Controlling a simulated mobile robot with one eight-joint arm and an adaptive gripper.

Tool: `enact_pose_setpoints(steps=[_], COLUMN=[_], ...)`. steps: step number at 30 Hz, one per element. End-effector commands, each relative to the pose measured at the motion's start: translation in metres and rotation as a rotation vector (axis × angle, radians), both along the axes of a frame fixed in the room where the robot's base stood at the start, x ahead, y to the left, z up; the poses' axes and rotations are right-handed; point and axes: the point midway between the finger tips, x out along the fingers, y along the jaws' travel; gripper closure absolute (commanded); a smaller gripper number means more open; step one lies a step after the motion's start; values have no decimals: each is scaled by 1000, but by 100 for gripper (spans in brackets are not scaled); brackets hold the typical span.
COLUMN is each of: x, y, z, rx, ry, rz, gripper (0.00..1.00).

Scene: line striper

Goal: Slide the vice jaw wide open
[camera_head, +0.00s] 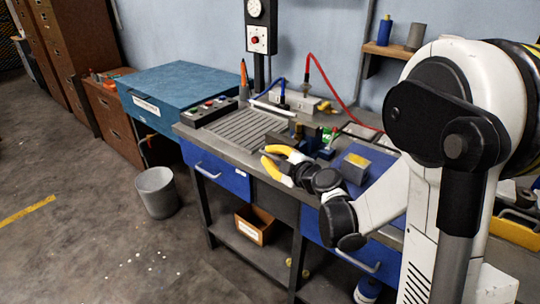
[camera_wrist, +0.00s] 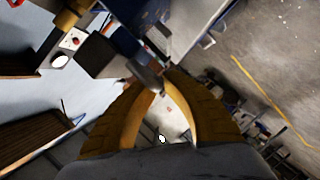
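My gripper (camera_head: 266,157) is over the front part of the workbench, with its yellow-and-black fingers pointing left. The fingers are apart, and I see nothing held between them. In the wrist view my gripper (camera_wrist: 157,88) shows both yellow fingers with a gap between them. A grey rod-like thing (camera_wrist: 143,74) shows by the fingertips there; I cannot tell what it is or whether it touches them. A small dark vice-like piece (camera_head: 298,130) stands on the bench just behind my gripper. It is small and partly hidden, so its jaw opening cannot be made out.
The grey workbench (camera_head: 222,150) has a slotted plate (camera_head: 240,128) and a button panel (camera_head: 208,112) to the left. A yellow-topped block (camera_head: 355,167) sits right of my gripper. Red and blue hoses rise behind. A grey bin (camera_head: 156,192) stands on open floor at left.

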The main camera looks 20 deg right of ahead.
Motion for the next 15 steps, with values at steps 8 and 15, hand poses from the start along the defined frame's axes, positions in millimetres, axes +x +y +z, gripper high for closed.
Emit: enact_pose_setpoints(steps=[8,15], x=[0,-11], y=[1,-4], z=[0,3], rx=[1,2], ry=[0,-1], rz=[2,-2], gripper=[68,68])
